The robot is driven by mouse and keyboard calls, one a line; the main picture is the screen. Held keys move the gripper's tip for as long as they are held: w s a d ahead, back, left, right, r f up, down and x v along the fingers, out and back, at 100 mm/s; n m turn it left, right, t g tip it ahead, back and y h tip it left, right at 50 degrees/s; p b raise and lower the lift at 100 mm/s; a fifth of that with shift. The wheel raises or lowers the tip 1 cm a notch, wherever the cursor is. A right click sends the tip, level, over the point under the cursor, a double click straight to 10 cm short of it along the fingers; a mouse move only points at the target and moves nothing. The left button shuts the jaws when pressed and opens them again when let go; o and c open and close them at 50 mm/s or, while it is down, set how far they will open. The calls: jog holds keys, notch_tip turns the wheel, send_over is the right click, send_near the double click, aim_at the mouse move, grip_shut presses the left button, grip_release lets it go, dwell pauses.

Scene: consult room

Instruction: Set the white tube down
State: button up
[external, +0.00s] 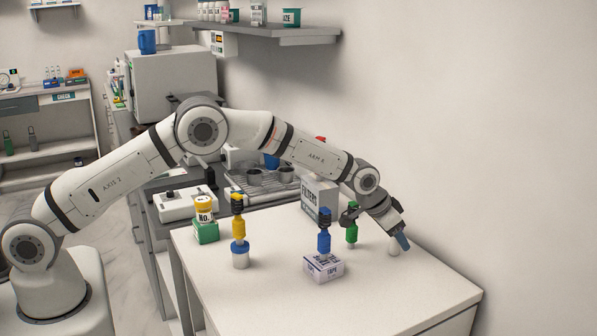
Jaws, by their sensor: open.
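My gripper (401,241) is at the right side of the white table, pointing down and to the right. It is open; the gap between its fingers is hard to make out at this size. A small white object (393,249), which looks like the white tube, shows on the table just left of and below the fingertips. Its upper part is hidden by the gripper. I cannot tell whether a finger touches it.
A green dark-topped bottle (351,235) stands left of my gripper. A blue one (323,242) stands on a small box (323,268); a yellow one (238,227) is farther left. A white carton (312,196) stands behind. The table front (390,300) is clear.

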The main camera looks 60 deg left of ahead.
jog(key=s+a+r+b, duration=0.2)
jog(key=s+a+r, duration=0.1)
jog(key=s+r, duration=0.6)
jog(key=s+a+r+b, duration=0.1)
jog(key=s+a+r, duration=0.2)
jog(key=s+r, duration=0.6)
jog(key=s+a+g, duration=0.1)
jog(key=s+a, duration=0.1)
jog(key=s, duration=1)
jog(key=s+a+n+g+y, duration=0.1)
jog(key=s+a, duration=0.2)
jog(key=s, duration=1)
jog(key=s+a+n+g, duration=0.1)
jog(key=s+a, duration=0.2)
jog(key=s, duration=0.9)
jog(key=shift+s+f, duration=0.35)
jog(key=shift+f, duration=0.1)
